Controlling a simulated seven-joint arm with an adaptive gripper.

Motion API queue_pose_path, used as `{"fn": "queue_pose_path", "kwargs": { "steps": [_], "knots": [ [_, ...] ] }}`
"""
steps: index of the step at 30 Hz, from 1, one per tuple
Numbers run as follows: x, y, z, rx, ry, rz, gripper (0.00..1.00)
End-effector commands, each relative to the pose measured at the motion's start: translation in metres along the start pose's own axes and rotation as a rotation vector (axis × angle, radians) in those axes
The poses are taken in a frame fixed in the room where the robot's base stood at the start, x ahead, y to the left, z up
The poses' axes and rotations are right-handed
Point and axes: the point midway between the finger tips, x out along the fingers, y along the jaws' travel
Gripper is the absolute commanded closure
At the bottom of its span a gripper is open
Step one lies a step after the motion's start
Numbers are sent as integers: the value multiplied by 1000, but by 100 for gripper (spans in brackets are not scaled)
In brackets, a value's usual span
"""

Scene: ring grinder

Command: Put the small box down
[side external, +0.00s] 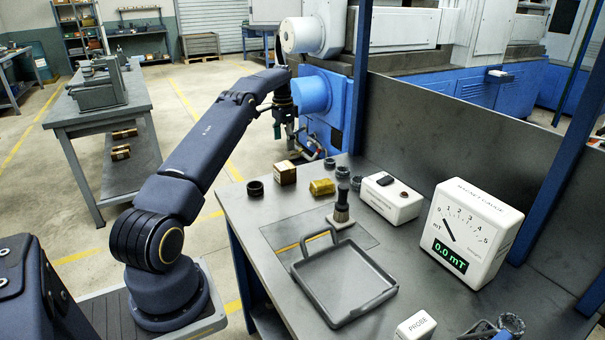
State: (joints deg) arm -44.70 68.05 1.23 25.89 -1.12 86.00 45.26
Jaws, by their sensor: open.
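A small brown box (285,173) with a pale label stands on the far left part of the grey workbench (250,205). My gripper (285,133) is up and behind the box in the picture, near the bench's far left edge, pointing down. It is open, with nothing visible between its fingers, and apart from the box. Its fingertips are small and dark in this view.
Near the box are a dark ring (255,188), a yellow block (322,187), a brush (341,205) and a white switch box (390,198). An empty grey tray (345,283) lies in front. A gauge (470,235) and white probe box (415,327) are right. A blue-grey machine (325,100) is behind.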

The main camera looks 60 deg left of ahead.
Motion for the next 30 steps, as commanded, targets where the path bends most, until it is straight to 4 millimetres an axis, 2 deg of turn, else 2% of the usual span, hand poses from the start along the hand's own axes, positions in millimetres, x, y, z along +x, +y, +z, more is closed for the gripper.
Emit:
{"fn": "queue_pose_path", "kwargs": {
  "steps": [5, 8, 11, 12, 16, 19, 21, 23, 24, 27, 30],
  "knots": [
    [-23, 7, -5, 1, 8, -7, 11],
    [-56, 32, -18, 3, 30, -24, 11],
    [-103, 77, -30, 4, 68, -48, 11],
    [-123, 100, -32, 4, 88, -58, 11],
    [-178, 179, -21, 2, 156, -81, 11],
    [-207, 239, 4, 2, 213, -89, 11],
    [-220, 279, 29, 2, 254, -89, 11],
    [-226, 310, 54, 1, 289, -85, 11],
    [-227, 329, 72, 2, 313, -82, 11],
    [-219, 371, 121, 3, 371, -65, 11],
    [-202, 400, 165, 4, 422, -44, 11]
  ]
}}
